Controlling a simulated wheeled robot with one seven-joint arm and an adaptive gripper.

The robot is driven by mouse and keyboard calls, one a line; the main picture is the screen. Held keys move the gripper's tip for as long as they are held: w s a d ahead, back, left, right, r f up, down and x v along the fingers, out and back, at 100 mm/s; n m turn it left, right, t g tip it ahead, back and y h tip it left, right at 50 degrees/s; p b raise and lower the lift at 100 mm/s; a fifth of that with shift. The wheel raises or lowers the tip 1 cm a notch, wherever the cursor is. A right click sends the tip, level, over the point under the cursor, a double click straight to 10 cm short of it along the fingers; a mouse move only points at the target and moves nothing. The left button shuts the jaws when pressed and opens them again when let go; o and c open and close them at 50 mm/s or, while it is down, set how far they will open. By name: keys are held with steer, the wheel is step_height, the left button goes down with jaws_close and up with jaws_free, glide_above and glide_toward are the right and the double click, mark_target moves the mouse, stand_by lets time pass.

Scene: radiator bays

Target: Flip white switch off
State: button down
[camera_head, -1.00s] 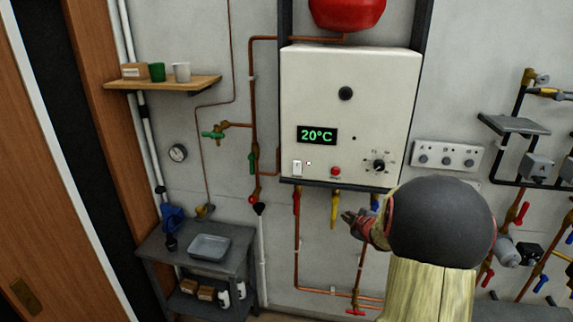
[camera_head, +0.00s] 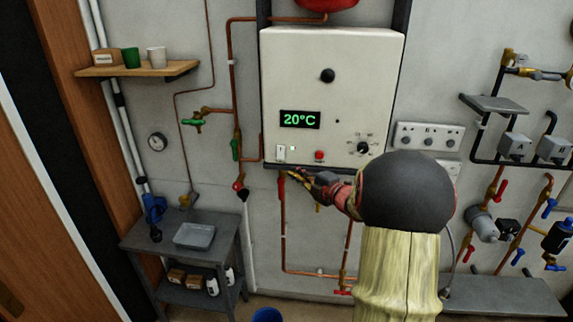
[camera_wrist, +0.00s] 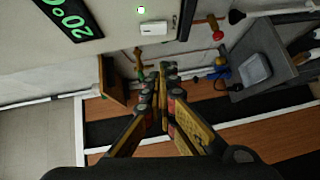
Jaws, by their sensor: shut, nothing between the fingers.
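The white switch (camera_head: 281,153) is a small rocker at the lower left of the white boiler front (camera_head: 365,62), below the green 20°C display. A small lit green spot shows just right of it. In the wrist view the white switch (camera_wrist: 153,28) shows near the top centre, beyond the fingertips. My gripper (camera_head: 290,172) is at the boiler's bottom edge, a little below and right of the switch. In the wrist view my gripper (camera_wrist: 162,75) has its fingers together with nothing between them. I cannot see any contact with the switch.
A red button (camera_head: 319,155) and a black dial (camera_head: 363,148) sit right of the switch. Copper pipes with red valve handles (camera_head: 282,189) run below the boiler. A grey table with a tray (camera_head: 194,235) stands lower left. A wooden shelf (camera_head: 140,70) is at upper left.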

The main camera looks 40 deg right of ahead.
steer(key=p, duration=0.2)
glide_toward(282, 160)
steer(key=w+a+r, duration=0.2)
steer(key=w+a, duration=0.2)
steer(key=a, duration=0.1)
steer(key=shift+w+d+f+p, duration=0.2)
steer(key=shift+w+d+p, duration=0.25)
steer(key=shift+w+d, duration=0.4)
steer(key=shift+w+d+f+p, duration=0.15)
steer(key=shift+w+d+p, duration=0.25)
steer(key=shift+w+d, duration=0.4)
